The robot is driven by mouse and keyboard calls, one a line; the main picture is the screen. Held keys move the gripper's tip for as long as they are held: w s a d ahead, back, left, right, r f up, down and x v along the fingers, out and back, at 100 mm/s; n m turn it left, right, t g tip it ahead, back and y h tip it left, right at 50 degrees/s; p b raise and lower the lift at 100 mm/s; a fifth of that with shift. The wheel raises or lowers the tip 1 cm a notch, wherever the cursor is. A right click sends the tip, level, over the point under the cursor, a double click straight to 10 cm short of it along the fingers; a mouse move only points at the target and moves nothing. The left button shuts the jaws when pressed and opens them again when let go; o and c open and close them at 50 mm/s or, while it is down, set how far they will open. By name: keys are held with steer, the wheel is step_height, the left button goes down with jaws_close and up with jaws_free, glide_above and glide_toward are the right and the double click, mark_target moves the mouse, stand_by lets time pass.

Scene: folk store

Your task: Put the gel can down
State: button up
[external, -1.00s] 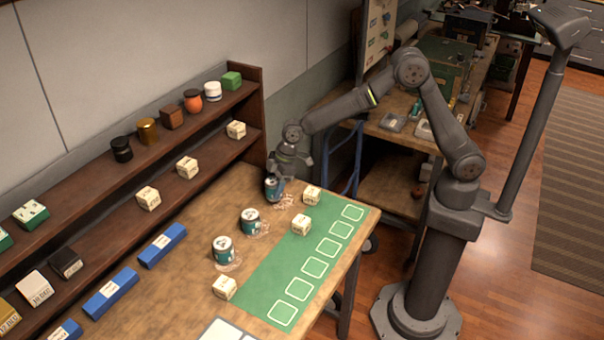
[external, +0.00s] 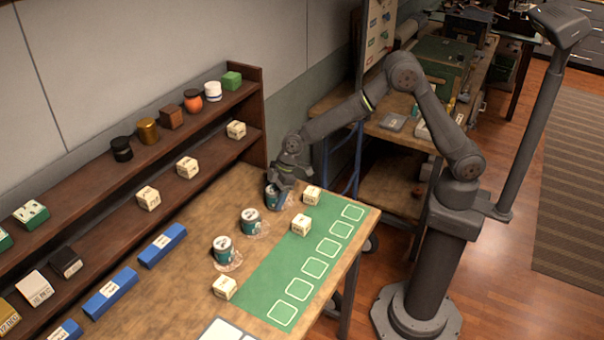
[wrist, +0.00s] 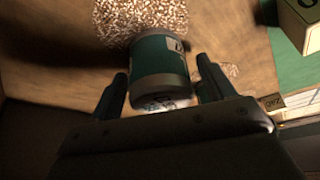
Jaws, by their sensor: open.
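The gel can (external: 271,197), green with pale bands, is at the far end of the table, over a pale speckled patch. In the wrist view the can (wrist: 160,62) sits between the two fingers of my gripper (wrist: 162,70), with a gap on each side. My gripper (external: 283,184) is open around the can and partly covers it in the external view. The can's base is hard to see there, but it appears to rest on the table. Two similar cans, a middle one (external: 250,222) and a nearer one (external: 223,250), stand on similar patches.
A green mat (external: 270,270) with white outlined squares lies to the right. Several cream boxes stand along its edge, the closest (external: 312,195) just right of my gripper. A wooden shelf (external: 200,166) with jars and boxes stands behind. Blue blocks (external: 162,246) lie along the table's left side.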

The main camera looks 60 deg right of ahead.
steer(key=v, duration=1.2)
steer(key=shift+r, duration=0.2)
steer(key=shift+a, duration=0.1)
steer(key=x, duration=1.2)
steer(key=shift+f, duration=0.1)
steer(key=shift+r, duration=1.3)
